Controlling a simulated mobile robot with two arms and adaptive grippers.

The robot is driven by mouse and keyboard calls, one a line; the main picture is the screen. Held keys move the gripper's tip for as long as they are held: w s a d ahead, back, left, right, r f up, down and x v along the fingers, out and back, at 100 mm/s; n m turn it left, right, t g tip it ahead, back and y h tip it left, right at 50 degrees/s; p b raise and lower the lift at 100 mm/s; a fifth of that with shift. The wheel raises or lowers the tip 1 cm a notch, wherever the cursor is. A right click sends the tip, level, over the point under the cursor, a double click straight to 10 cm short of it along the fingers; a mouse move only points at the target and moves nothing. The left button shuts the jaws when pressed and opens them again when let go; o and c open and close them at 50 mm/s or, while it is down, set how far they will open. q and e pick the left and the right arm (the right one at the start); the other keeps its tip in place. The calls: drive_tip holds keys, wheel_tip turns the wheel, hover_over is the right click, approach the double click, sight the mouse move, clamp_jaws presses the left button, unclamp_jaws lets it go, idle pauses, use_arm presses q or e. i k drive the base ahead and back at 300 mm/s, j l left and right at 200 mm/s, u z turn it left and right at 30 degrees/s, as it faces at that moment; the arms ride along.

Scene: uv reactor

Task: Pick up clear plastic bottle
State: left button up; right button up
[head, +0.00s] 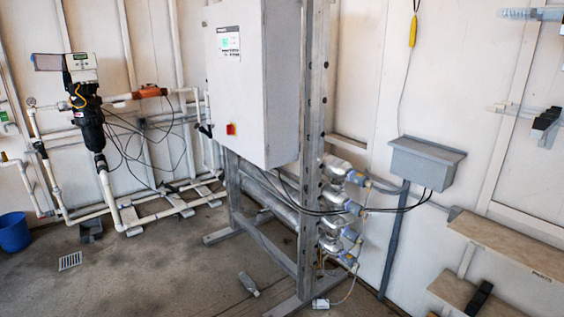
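A small, pale grey-green, bottle-shaped object (248,284) lies on its side on the concrete floor, just left of the metal stand's foot. It may be the clear plastic bottle, but it is too small and blurred to be sure. Neither of my grippers shows in the head view.
A grey cabinet (250,85) hangs on a metal frame (310,150) with pipes and cables. White piping (150,228) runs along the left wall. A blue bucket (14,232) stands far left. Wooden shelves (510,247) are at right. The front left floor is mostly clear.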

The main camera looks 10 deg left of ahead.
sight(249, 284)
drive_tip(key=i+j+u, duration=0.45)
drive_tip(key=i+u, duration=0.5)
drive_tip(key=i, duration=0.15)
drive_tip(key=i+l+u, duration=0.1)
drive_tip(key=i+u, duration=0.35)
drive_tip(key=i, duration=0.15)
drive_tip(key=i+z, duration=0.3)
drive_tip(key=i, duration=0.15)
drive_tip(key=i+j+z, duration=0.25)
drive_tip(key=i, duration=0.15)
drive_tip(key=i+j+z, duration=0.3)
drive_tip(key=i, duration=0.15)
